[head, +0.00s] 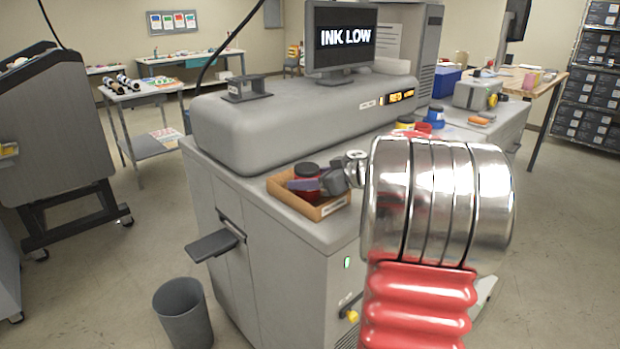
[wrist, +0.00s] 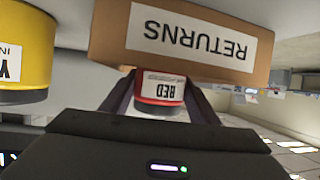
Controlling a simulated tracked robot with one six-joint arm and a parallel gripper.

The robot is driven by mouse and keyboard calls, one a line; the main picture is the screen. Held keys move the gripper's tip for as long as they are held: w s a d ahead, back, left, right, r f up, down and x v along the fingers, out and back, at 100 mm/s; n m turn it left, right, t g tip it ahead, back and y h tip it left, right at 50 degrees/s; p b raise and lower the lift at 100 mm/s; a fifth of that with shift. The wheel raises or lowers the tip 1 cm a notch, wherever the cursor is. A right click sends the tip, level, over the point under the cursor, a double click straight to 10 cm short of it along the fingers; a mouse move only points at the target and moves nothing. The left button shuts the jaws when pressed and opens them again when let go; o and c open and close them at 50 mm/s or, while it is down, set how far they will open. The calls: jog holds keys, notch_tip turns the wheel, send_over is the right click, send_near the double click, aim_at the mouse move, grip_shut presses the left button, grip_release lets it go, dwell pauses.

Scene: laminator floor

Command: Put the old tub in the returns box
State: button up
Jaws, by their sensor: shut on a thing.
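The returns box (head: 322,209) is a low open cardboard tray on the near-left top of the grey machine; its RETURNS label fills the top of the wrist view (wrist: 195,38), upside down. The old tub (head: 305,196) is red with a dark lid. It stands upright, in or just over the box. In the wrist view the tub (wrist: 160,90), labelled RED, sits between the fingers, partly hidden by the box. My gripper (head: 310,184) is shut on the tub. I cannot tell whether the tub's base touches the box floor.
A yellow tub (wrist: 25,45) is close by in the wrist view. Red and blue tubs (head: 436,116) stand farther right on the machine. A monitor (head: 340,38) reading INK LOW stands behind. A grey bin (head: 183,312) is on the floor.

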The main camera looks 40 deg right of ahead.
jog(key=o, duration=0.9)
jog(key=shift+c, duration=0.2)
jog(key=v, duration=1.2)
jog(key=shift+r, duration=0.2)
jog(key=shift+a, duration=0.1)
jog(key=a+f+g+y, duration=0.1)
jog(key=a+f+g, duration=0.15)
jog(key=a, duration=0.85)
jog(key=a+f+g+y, duration=0.1)
jog(key=a+f+g, duration=0.15)
jog(key=a, duration=0.95)
jog(key=s+a+f+m+g+h, duration=0.1)
jog(key=s+a+f+h, duration=0.1)
jog(key=s+a, duration=0.5)
jog(key=s+a+f+m+g+h, duration=0.1)
jog(key=s+a+f+h, duration=0.1)
jog(key=s+a, duration=0.4)
jog(key=shift+s+a+f+g+h, duration=0.35)
jog(key=shift+a+f, duration=0.35)
jog(key=shift+a, duration=0.5)
